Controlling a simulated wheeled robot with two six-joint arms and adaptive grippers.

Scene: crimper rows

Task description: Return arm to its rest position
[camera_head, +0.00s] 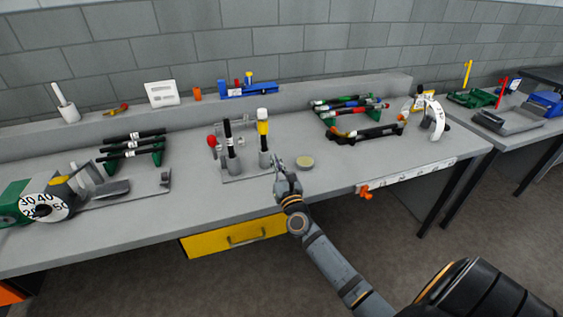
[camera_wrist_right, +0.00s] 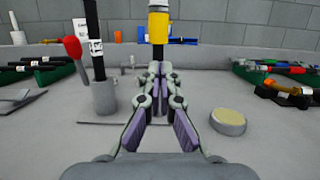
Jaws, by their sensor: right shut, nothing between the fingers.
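My right arm reaches in from the lower right in the head view, with its gripper (camera_head: 283,172) just above the front part of the grey bench (camera_head: 330,165). The right gripper also shows in the right wrist view (camera_wrist_right: 159,75), its fingers together with nothing between them. A yellow and black tool with a white top (camera_head: 263,132) stands upright in a holder just beyond the fingertips. In the right wrist view the fingers overlap the lower part of that tool (camera_wrist_right: 159,25); I cannot tell whether they touch it. My left gripper is not in view.
A black tool (camera_head: 228,135) stands upright left of the gripper. A round beige-topped disc (camera_head: 305,162) lies to its right. Racks with black rods (camera_head: 132,150) and coloured rods (camera_head: 350,107) stand on the bench. A yellow drawer (camera_head: 232,238) hangs below. The bench right of the disc is clear.

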